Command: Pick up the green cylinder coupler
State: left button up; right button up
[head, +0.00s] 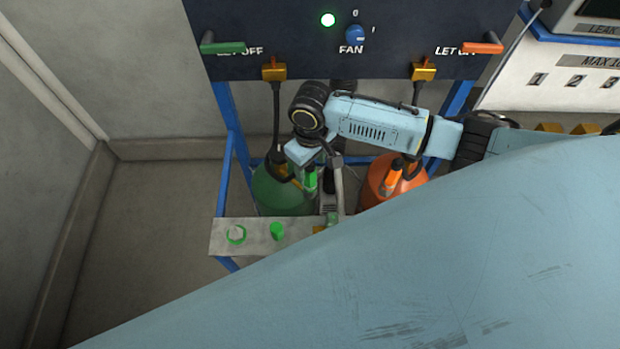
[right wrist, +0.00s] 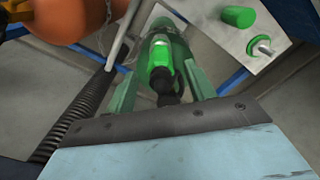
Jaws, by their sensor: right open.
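The green cylinder coupler (right wrist: 161,55) is bright green with a black hose end, and shows between the two dark green fingers of my right gripper (right wrist: 167,45). The fingers are open. I cannot tell whether they touch the coupler. In the head view my right gripper (head: 306,168) is down in front of the green gas cylinder (head: 277,192), and the coupler (head: 311,182) shows as a bright green piece beside it. The wrist partly hides that cylinder. My left gripper is not in view.
An orange gas cylinder (head: 382,188) stands to the right. A metal shelf (head: 257,246) in front carries a green ring (head: 236,235) and a green plug (head: 277,230). Blue frame posts and hanging hoses crowd the space. The floor left of the frame is clear.

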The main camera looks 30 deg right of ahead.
aim_at(310, 179)
notch_tip(310, 179, down, 3)
jog(key=shift+w+a+f, duration=0.1)
jog(key=shift+f, duration=0.05)
grip_shut()
dwell(0.4)
